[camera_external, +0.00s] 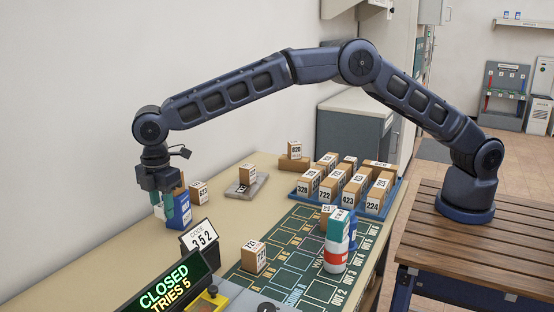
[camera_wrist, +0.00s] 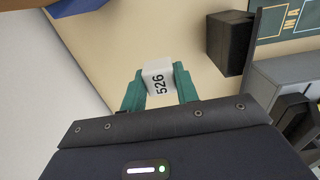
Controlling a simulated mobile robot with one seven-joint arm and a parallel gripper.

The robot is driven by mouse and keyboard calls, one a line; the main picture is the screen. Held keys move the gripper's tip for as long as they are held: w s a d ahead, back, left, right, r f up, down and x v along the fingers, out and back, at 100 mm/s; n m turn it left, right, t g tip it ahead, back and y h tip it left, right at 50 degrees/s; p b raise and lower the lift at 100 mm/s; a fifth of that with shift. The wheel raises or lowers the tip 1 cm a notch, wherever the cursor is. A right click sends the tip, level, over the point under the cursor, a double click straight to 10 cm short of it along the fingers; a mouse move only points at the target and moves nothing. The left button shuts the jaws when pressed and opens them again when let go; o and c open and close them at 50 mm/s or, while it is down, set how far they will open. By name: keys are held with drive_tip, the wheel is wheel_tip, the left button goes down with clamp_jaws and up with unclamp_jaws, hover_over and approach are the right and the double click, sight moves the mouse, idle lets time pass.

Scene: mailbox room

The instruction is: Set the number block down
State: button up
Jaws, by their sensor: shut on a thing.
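My gripper (camera_external: 170,207) hangs at the left over the beige table. In the wrist view, its two green fingers (camera_wrist: 158,84) are shut on a pale number block (camera_wrist: 158,77) marked 526. In the outside view, the held block is mostly hidden by the fingers. A blue block (camera_external: 179,222) with a pale label is right by the fingers in that view; I cannot tell whether they touch. I cannot tell whether the held block touches the table.
A code stand (camera_external: 201,236) reading 352 and a sign (camera_external: 166,287) reading CLOSED, TRIES 5 stand nearer the front. A green marked mat (camera_external: 300,290) carries a few blocks and a striped stack (camera_external: 338,240). A blue tray (camera_external: 378,214) holds several numbered blocks.

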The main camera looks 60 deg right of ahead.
wheel_tip(320, 180, down, 10)
drive_tip(key=shift+f, duration=0.1)
idle(0.4)
drive_tip(key=shift+f, duration=0.1)
drive_tip(key=o, duration=0.9)
drive_tip(key=shift+o, duration=0.2)
